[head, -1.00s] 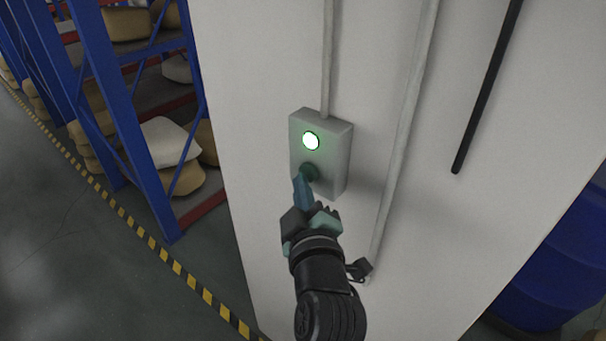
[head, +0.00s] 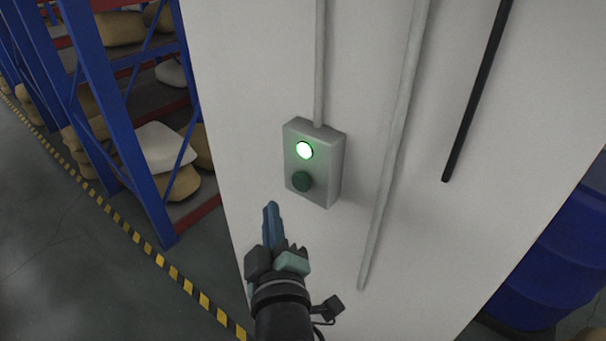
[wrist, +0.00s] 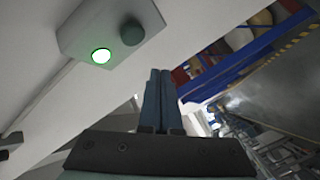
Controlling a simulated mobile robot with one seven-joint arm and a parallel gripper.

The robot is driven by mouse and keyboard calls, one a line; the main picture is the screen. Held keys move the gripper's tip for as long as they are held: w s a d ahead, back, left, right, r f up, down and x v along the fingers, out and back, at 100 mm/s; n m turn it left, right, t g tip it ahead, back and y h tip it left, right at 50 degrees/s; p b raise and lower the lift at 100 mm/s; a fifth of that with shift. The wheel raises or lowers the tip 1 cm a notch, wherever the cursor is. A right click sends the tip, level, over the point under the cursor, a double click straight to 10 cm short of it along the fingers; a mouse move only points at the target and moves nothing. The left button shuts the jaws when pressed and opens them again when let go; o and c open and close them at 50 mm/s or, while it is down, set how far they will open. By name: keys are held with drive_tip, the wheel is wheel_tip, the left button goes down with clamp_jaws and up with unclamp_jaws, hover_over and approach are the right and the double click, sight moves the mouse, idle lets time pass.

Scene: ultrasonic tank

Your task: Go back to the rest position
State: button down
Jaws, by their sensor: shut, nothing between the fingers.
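My gripper (head: 271,208) is shut and empty, its blue fingers pointing up and forward in the head view. It is apart from the grey control box (head: 327,152), below and left of it. The box is fixed to a white wall and has a lit green lamp (head: 304,150) above a dark green button (head: 301,181). In the wrist view my closed fingers (wrist: 160,74) stand in the middle, with the box (wrist: 88,22) at the upper left, its lamp (wrist: 101,56) lit and the button (wrist: 131,33) beside it.
The white wall (head: 350,260) carries pipes, including a black one (head: 480,90). A blue shelf rack (head: 120,120) with sacks stands at the left, behind a yellow-black floor stripe (head: 160,260). A blue drum (head: 560,250) is at the right. Floor at the lower left is clear.

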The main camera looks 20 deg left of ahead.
drive_tip(key=w+d+r+m+t+h+b, duration=0.1)
drive_tip(key=d+r+m+t, duration=0.2)
drive_tip(key=r, duration=0.6)
drive_tip(key=d+r+m+t+h, duration=0.1)
drive_tip(key=d+r+m+t, duration=0.2)
drive_tip(key=r, duration=0.6)
drive_tip(key=s+d+r+m+t+h, duration=0.2)
drive_tip(key=s+d+r+m+t, duration=0.1)
drive_tip(key=r, duration=0.6)
drive_tip(key=s+d+r+m+t+h+b, duration=0.1)
drive_tip(key=s+d+r+m+t+h, duration=0.2)
drive_tip(key=s+d+r+m, duration=0.3)
wheel_tip(320, 180, up, 4)
drive_tip(key=shift+s+d+r+h, duration=0.15)
drive_tip(key=shift+s+d+h, duration=0.15)
drive_tip(key=shift+s+d, duration=0.35)
